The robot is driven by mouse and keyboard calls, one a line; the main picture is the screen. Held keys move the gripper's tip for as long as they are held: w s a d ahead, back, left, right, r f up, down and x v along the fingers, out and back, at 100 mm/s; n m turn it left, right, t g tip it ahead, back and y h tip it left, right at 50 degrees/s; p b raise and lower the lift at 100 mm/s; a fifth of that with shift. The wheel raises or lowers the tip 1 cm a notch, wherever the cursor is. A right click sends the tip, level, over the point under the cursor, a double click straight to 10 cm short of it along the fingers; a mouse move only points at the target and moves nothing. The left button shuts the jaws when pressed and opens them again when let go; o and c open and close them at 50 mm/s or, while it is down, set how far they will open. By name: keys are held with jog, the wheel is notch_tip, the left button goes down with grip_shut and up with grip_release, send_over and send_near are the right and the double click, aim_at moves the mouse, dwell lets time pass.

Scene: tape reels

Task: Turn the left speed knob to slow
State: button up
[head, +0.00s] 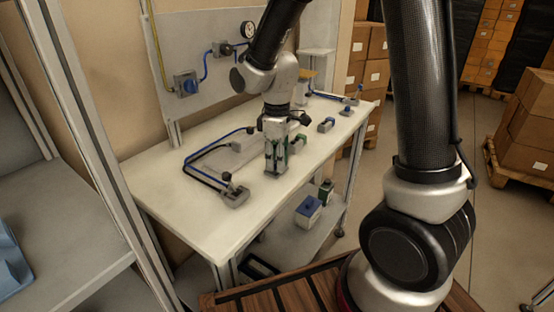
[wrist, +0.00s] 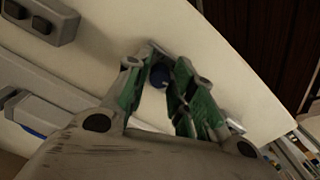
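My gripper (head: 275,172) points down over the front part of the white table in the head view. In the wrist view my gripper (wrist: 168,58) has green-sided fingers with a narrow gap between the tips. A small round blue thing (wrist: 160,75), like a knob, shows between the fingers; whether they touch it is not clear. A grey block with a dark knob (head: 233,193) sits left of my gripper. A grey block with dark knobs (wrist: 38,20) shows at the wrist view's upper left. No label or knob setting is readable.
The white table (head: 165,205) holds black and blue hoses (head: 207,160) behind the left block. Blue-topped grey blocks (head: 326,124) stand toward the right end. A panel (head: 180,50) with gauge and hoses rises behind. Bare tabletop lies in front of the left block.

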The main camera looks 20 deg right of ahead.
jog(key=shift+o, duration=0.9)
notch_tip(320, 180, up, 12)
jog(key=shift+m, duration=0.3)
